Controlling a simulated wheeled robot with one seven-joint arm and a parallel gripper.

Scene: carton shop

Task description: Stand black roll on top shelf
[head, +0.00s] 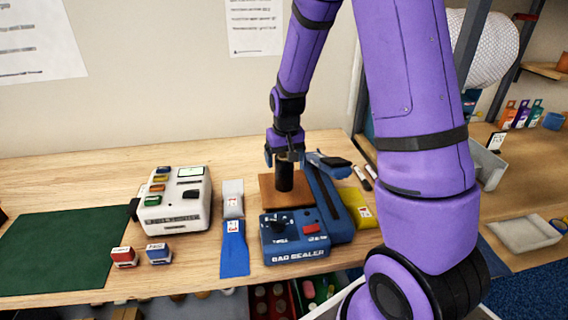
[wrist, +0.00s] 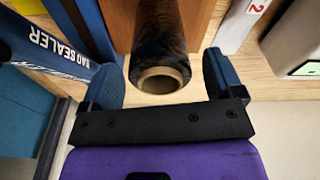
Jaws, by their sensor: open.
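The black roll (head: 285,180) stands upright on a brown wooden board (head: 268,197) on the workbench, behind the bag sealer. In the wrist view the roll (wrist: 160,32) shows its glossy black wrap and pale cardboard core at the near end. My gripper (head: 284,153) is at the top of the roll, pointing down. In the wrist view my gripper (wrist: 162,80) is open, one blue fingertip on each side of the roll's end, with gaps visible. A wooden shelf board (head: 545,71) shows at the far right; I cannot tell whether it is the top shelf.
The blue bag sealer (head: 295,237) stands just in front of the roll. A white label machine (head: 176,200), two stamps (head: 125,257) and a green mat (head: 58,250) lie left. A yellow packet (head: 356,207) lies right. A grey post and white mesh roll (head: 484,48) stand behind my arm.

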